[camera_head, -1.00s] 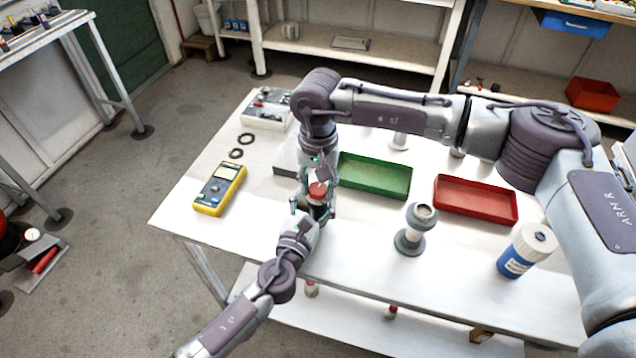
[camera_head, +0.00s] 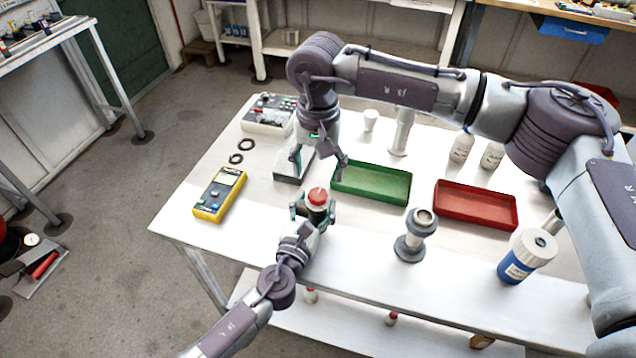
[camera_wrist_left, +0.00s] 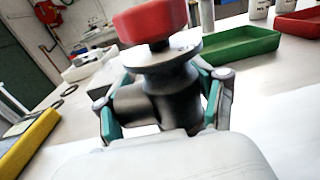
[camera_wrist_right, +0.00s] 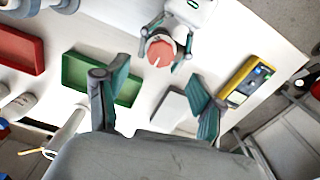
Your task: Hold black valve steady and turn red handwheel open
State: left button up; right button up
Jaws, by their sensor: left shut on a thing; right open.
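The black valve (camera_wrist_left: 160,98) stands upright on the table with the red handwheel (camera_head: 317,195) on top. In the left wrist view the red handwheel (camera_wrist_left: 150,20) sits above a pale round flange. My left gripper (camera_head: 314,212) is shut around the valve body, its teal-padded fingers (camera_wrist_left: 165,105) on either side. My right gripper (camera_head: 318,170) is open and empty, above and behind the valve, fingers pointing down. In the right wrist view the handwheel (camera_wrist_right: 160,52), with a white line on it, lies beyond the open fingers (camera_wrist_right: 155,100), apart from them.
A green tray (camera_head: 372,199) and a red tray (camera_head: 476,222) lie to the right. A grey flanged part (camera_head: 410,247) and a blue-white bottle (camera_head: 527,256) stand near the front edge. A yellow meter (camera_head: 219,195) and a control box (camera_head: 268,127) are left.

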aim_at(319, 194)
notch_tip(319, 194, up, 6)
jog(key=shift+f, duration=0.25)
pick_arm(q)
jog(key=o, duration=1.5)
